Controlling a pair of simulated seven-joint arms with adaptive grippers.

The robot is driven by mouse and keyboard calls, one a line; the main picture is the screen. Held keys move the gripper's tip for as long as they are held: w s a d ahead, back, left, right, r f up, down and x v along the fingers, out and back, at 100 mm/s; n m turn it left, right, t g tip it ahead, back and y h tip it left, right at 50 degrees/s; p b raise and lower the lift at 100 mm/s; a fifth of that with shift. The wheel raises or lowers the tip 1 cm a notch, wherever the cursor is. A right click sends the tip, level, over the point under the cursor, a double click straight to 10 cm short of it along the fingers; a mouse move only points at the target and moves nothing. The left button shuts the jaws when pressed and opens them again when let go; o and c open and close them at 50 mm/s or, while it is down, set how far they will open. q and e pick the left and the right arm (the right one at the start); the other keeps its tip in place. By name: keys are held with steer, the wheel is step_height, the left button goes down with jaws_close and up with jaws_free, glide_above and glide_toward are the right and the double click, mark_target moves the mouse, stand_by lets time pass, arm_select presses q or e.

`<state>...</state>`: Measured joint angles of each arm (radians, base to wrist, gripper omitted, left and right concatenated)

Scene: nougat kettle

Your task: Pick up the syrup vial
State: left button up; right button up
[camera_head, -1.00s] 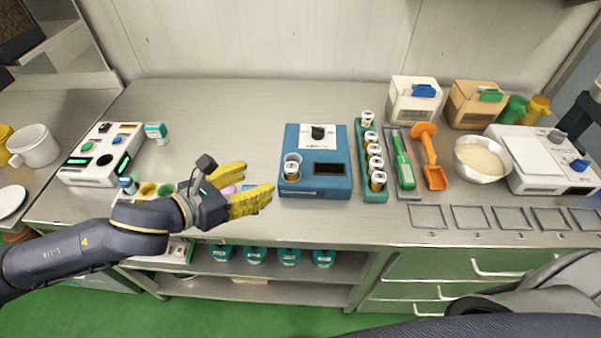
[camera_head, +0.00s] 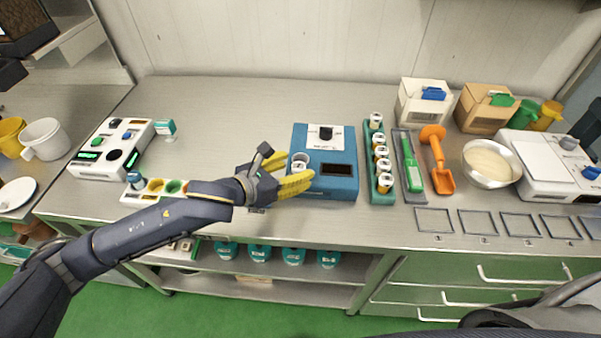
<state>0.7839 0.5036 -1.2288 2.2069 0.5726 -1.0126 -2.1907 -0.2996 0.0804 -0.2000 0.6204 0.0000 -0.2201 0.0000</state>
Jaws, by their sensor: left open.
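A vial with a white cap (camera_head: 300,158) stands in the left part of the blue device (camera_head: 345,187); its lower part is hidden by my fingers. Similar vials with white caps and amber contents (camera_head: 383,165) stand in the green rack (camera_head: 377,197) to the right of the device. I cannot tell by label which is the syrup vial. My left gripper (camera_head: 300,167) has yellow fingers, open, one on the far side and one on the near side of the vial in the device. Whether they touch it is unclear. My right gripper is not in view.
Right of the rack lie a green tool on a grey tray (camera_head: 411,168) and an orange scoop (camera_head: 438,160). A bowl of pale powder (camera_head: 488,162) stands beyond them. A coloured-well strip (camera_head: 130,197) lies under my left arm. The counter's back middle is clear.

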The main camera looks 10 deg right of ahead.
arm_select(q)
steer(key=shift+x, duration=0.95)
jaws_close()
